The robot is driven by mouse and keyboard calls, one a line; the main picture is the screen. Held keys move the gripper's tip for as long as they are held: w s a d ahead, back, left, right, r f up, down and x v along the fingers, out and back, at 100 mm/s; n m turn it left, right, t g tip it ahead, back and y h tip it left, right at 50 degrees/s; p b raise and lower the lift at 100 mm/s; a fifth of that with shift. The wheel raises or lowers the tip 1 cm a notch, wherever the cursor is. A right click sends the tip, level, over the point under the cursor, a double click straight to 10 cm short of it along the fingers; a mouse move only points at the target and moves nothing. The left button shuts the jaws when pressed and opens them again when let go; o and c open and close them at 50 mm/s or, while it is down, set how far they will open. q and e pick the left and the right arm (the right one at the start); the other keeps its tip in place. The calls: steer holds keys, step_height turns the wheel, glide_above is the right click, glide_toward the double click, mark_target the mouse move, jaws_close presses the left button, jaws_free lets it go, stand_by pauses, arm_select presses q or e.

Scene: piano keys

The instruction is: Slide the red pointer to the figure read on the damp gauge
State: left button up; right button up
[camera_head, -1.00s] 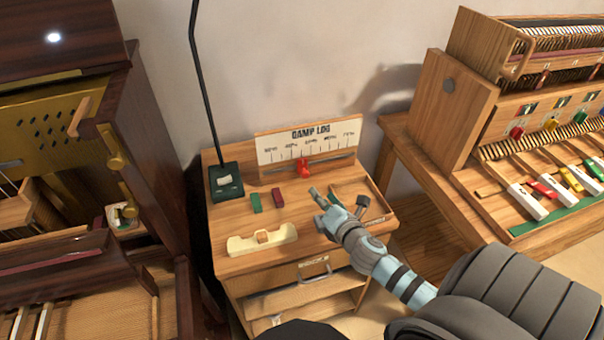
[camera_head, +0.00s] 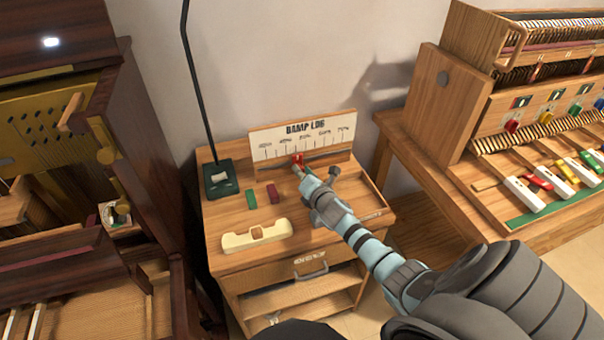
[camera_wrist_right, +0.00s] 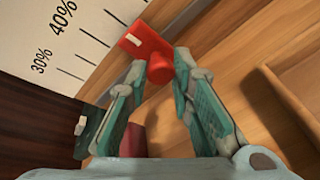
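The damp log board (camera_head: 300,133) stands at the back of the small wooden cabinet, with a percent scale from about 30% to 70%. The red pointer (camera_head: 296,158) sits on the rail below it, between roughly 40% and 50%; the exact mark is unclear. In the right wrist view the pointer's round red knob (camera_wrist_right: 160,69) shows between the fingers of my right gripper (camera_wrist_right: 157,68). The fingers are apart, one on each side, with no clear grip on it. The right gripper (camera_head: 302,172) reaches the pointer from the front. My left gripper is not in view. I cannot identify the damp gauge's reading.
On the cabinet top are a dark green lamp base (camera_head: 220,179), a green block (camera_head: 251,199), a dark red block (camera_head: 273,194) and a cream holder (camera_head: 256,236). A dark piano (camera_head: 60,60) stands left; a key-action bench (camera_head: 540,190) stands right.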

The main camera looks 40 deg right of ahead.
jaws_close()
steer(key=a, duration=0.2)
steer(key=w+a, duration=0.1)
steer(key=a, duration=0.1)
steer(key=w+a, duration=0.1)
steer(key=shift+a, duration=0.4)
steer(key=o, duration=0.6)
jaws_free()
steer(key=shift+o, duration=0.2)
